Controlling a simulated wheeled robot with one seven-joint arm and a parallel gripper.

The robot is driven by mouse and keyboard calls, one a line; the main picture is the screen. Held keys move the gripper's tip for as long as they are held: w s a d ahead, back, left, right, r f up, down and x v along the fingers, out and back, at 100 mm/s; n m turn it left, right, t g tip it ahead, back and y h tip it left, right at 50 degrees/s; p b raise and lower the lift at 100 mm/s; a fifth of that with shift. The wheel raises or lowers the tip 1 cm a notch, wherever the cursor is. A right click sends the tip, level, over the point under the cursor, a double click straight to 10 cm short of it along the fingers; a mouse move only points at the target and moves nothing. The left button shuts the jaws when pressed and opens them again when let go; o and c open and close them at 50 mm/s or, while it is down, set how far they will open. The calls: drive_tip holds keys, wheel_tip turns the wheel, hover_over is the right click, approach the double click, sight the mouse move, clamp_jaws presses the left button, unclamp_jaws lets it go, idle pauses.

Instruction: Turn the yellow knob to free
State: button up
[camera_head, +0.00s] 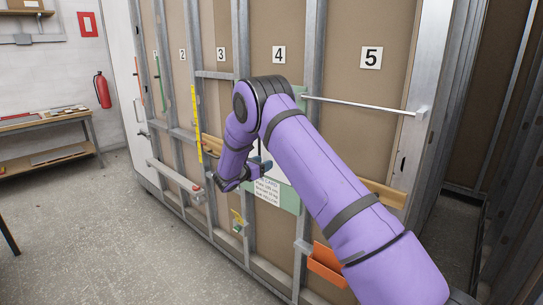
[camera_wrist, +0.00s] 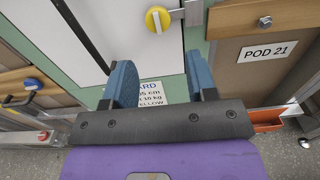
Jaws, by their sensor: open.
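The yellow knob (camera_wrist: 158,18) shows at the top of the wrist view. It is round, with a paler bar across it, beside a metal latch piece (camera_wrist: 192,13) on a green board (camera_wrist: 190,42). My gripper (camera_wrist: 162,75) is open and empty, its two blue fingers spread below the knob in the picture and apart from it. In the head view my gripper (camera_head: 262,167) is near the green board (camera_head: 285,196); I cannot make out the knob there, where my arm covers part of the board.
A blue knob (camera_wrist: 32,84) on a wooden block lies left in the wrist view, and a "POD 21" plate (camera_wrist: 270,50) right. An orange tray (camera_head: 326,262) and a small yellow-and-green fitting (camera_head: 239,222) stick out low on the wall.

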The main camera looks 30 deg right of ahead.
drive_tip(key=x, duration=1)
drive_tip(key=shift+w+d, duration=0.25)
drive_tip(key=shift+w, duration=0.05)
drive_tip(key=shift+f, duration=0.15)
drive_tip(key=c, duration=0.6)
